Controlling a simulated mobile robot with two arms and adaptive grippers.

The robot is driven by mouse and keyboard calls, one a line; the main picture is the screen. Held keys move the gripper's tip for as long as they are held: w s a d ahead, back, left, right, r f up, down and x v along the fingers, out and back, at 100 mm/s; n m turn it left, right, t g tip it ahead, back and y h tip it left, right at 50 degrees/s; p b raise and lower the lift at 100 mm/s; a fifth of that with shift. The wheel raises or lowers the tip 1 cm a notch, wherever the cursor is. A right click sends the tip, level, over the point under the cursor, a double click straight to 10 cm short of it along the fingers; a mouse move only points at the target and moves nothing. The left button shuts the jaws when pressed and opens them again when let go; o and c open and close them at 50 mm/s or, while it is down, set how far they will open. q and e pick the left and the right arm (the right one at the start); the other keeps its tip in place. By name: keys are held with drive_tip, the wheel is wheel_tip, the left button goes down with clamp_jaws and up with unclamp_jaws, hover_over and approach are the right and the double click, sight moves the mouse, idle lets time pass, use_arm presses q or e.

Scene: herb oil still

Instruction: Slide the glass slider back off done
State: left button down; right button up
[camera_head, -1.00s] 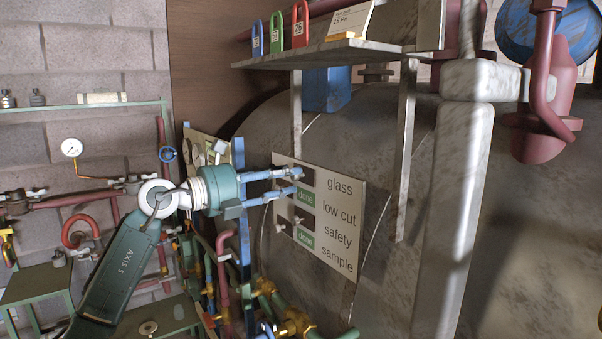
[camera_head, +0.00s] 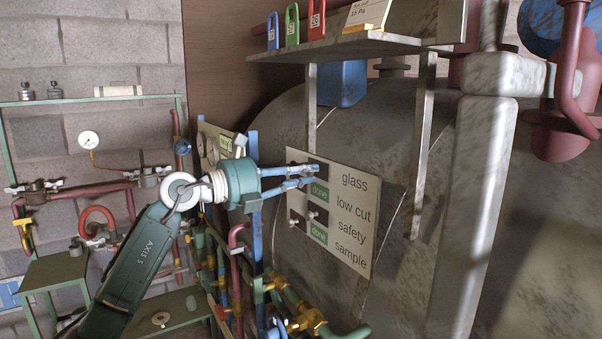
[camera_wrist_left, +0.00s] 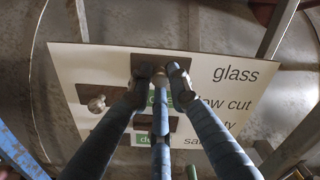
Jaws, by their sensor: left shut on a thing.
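The label board (camera_head: 343,252) on the rusty tank has rows marked glass, low cut, safety and sample. My left gripper (camera_head: 311,176) reaches in from the left and is shut at the top, glass row. In the left wrist view the fingertips (camera_wrist_left: 161,78) close on the small round knob of the glass slider (camera_wrist_left: 190,58), a dark plate; the fingers partly hide it. No green shows in the glass row. A green "done" label (camera_head: 318,191) shows in the low cut row. Another "done" label (camera_head: 317,235) shows in the sample row.
Another slider knob (camera_wrist_left: 97,104) stands close left of the fingers. A shelf (camera_head: 340,46) with coloured tags hangs above the board. Coloured pipes and brass valves (camera_head: 306,320) lie below, and a wall shelf (camera_head: 85,101) is at far left.

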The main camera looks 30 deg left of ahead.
use_arm(q)
drive_tip(key=shift+r, duration=0.25)
use_arm(e)
drive_tip(key=shift+d, duration=0.15)
use_arm(q)
drive_tip(key=c, duration=1.6)
unclamp_jaws()
drive_tip(key=v, duration=1.2)
drive_tip(key=shift+d, duration=0.15)
use_arm(e)
drive_tip(key=shift+s+d, duration=0.2)
drive_tip(key=shift+s, duration=0.1)
